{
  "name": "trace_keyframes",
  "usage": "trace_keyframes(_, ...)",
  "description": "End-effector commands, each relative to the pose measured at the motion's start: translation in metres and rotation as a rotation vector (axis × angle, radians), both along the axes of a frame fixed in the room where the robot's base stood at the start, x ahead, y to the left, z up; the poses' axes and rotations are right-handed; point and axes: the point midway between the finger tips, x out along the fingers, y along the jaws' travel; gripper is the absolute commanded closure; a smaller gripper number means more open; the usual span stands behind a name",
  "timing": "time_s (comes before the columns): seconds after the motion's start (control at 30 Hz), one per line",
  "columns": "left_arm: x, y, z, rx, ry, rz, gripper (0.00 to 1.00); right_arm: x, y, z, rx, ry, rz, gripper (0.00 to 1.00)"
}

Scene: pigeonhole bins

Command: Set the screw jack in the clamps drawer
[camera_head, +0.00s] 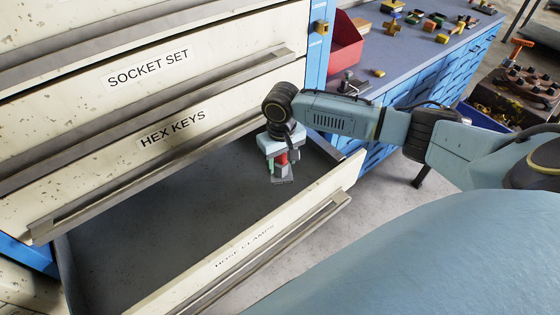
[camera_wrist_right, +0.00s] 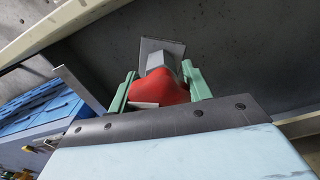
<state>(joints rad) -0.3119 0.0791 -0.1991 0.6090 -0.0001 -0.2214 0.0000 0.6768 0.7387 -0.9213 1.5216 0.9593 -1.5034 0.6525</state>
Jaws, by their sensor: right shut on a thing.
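The screw jack (camera_wrist_right: 172,82) shows in the right wrist view as a red body with a grey post and a flat grey plate at its far end. My right gripper (camera_wrist_right: 158,88) is shut on it, with a green finger on each side of the red part. In the head view the right gripper (camera_head: 279,162) holds the jack (camera_head: 283,172) over the right end of the open drawer (camera_head: 245,253), labelled HOSE CLAMPS. The drawer's visible floor is bare. I cannot tell whether the jack touches the floor. My left gripper is not in view.
Shut drawers labelled SOCKET SET (camera_head: 148,68) and HEX KEYS (camera_head: 172,129) stand above the open one. A blue workbench (camera_head: 425,60) with a red bin (camera_head: 345,45) and several small parts is at the right. A crate (camera_head: 484,117) stands beyond it.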

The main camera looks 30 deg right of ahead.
Motion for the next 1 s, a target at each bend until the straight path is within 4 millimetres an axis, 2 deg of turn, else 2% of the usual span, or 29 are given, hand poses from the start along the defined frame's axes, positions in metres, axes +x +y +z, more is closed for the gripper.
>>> trace_keyframes(0.27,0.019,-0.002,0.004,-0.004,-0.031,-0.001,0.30,0.000,0.000,0.002,0.000,-0.002,0.000,0.85)
trace_keyframes(0.47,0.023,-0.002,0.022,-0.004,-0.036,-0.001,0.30,-0.002,0.000,0.005,-0.001,0.000,0.002,0.85)
trace_keyframes(0.6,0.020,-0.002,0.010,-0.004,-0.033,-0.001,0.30,-0.002,0.001,-0.021,0.000,0.001,0.003,0.85)
trace_keyframes(1.0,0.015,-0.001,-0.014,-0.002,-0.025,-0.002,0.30,-0.001,0.001,-0.078,0.001,0.000,0.002,0.85)
